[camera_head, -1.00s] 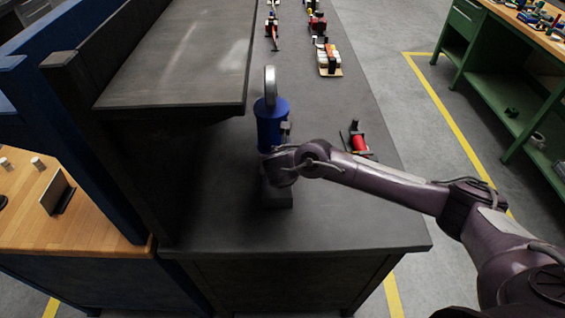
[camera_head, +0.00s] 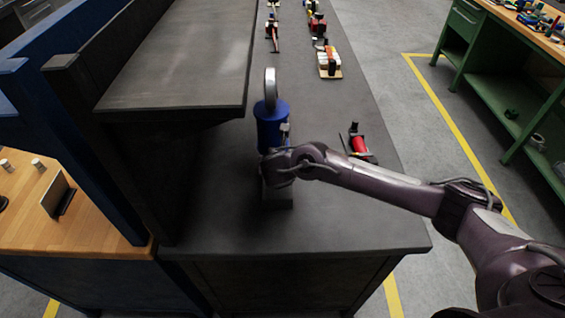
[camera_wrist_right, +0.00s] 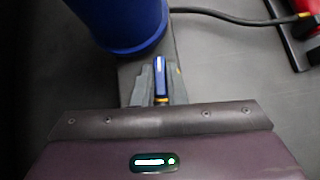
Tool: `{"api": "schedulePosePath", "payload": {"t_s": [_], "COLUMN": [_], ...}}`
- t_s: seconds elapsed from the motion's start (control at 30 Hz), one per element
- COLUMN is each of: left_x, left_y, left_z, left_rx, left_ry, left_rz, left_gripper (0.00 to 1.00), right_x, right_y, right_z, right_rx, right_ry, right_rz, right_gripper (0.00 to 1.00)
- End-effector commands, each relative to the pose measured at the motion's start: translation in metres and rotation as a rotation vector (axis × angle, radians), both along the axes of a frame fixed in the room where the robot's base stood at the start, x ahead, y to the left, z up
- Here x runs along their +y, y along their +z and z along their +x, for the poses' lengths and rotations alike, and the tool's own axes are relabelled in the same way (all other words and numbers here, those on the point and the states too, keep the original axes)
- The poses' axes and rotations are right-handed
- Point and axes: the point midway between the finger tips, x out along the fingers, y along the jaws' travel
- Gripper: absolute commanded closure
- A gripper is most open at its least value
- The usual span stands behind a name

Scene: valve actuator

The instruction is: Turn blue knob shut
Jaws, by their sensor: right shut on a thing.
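The blue cylinder of the valve actuator (camera_head: 271,128) stands on the dark bench, with an upright metal ring (camera_head: 270,84) on its top. In the right wrist view the blue cylinder (camera_wrist_right: 124,22) fills the upper left. A small blue knob (camera_wrist_right: 160,76) sits just below it, between the fingers of my right gripper (camera_wrist_right: 160,86). My right gripper is shut on the knob. In the head view my own wrist hides the knob and the fingers. My left gripper is not in view.
A dark raised shelf (camera_head: 180,60) overhangs the bench left of the actuator. A red and black device (camera_head: 359,143) lies to the right, its dark cable (camera_wrist_right: 225,17) running towards the actuator. Several small parts stand farther back. The bench front (camera_head: 330,230) is clear.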

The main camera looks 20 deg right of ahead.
Motion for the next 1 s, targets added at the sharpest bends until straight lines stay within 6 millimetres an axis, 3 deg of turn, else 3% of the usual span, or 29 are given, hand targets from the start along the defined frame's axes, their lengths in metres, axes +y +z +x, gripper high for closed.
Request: {"api": "schedulePosePath", "payload": {"t_s": [0.6,1.0], "left_x": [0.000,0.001], "left_y": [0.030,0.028], "left_z": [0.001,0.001], "left_rx": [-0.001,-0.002], "left_ry": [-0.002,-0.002], "left_rz": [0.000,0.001], "left_gripper": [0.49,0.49], "right_x": [0.007,0.008], "right_y": [0.001,-0.001], "right_z": [0.003,0.006], "right_rx": [0.004,0.003], "right_ry": [-0.495,-0.845], "right_rz": [0.001,0.000], "right_gripper": [1.00,1.00]}}
